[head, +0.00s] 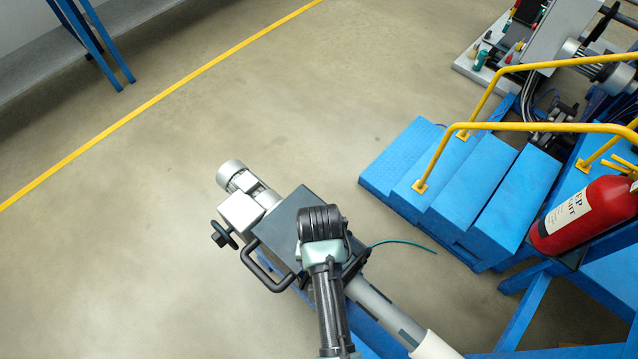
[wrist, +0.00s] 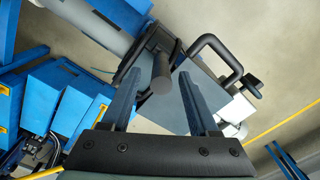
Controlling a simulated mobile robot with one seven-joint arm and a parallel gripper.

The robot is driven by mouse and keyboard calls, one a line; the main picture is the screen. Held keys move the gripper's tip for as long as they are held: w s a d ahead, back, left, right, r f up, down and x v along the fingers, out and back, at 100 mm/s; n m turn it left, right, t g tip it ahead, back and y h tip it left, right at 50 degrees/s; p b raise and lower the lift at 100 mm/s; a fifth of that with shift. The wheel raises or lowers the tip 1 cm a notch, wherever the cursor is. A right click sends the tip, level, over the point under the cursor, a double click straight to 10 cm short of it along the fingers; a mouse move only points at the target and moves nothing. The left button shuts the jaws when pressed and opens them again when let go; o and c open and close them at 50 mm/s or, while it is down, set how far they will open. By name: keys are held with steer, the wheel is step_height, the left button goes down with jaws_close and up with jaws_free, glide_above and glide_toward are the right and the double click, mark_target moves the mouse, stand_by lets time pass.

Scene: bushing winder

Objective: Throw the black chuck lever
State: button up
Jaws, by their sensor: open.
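The black chuck lever (wrist: 161,74) shows in the wrist view as a dark bar with a rounded end, on the side of the grey headstock box (wrist: 205,92). My gripper (wrist: 158,76) is open, with its two blue-grey fingers on either side of the lever's end in the picture. I see no clear contact, and the depth between fingers and lever is hard to tell. In the head view my arm covers the fingers and most of the lever; the box (head: 284,222) shows around my wrist.
A black loop handle (head: 262,268) and a small black knob (head: 223,235) stick out of the box's left side, near a silver motor (head: 238,178). A grey shaft (head: 385,310) runs to lower right. Blue steps (head: 470,185), yellow rails and a red extinguisher (head: 585,215) stand right. Floor at left is clear.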

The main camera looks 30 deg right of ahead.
step_height(320, 180, down, 5)
steer(key=shift+w+f+b, duration=0.1)
steer(key=shift+f+b, duration=0.05)
steer(key=shift+b, duration=0.15)
jaws_close()
stand_by(1.4)
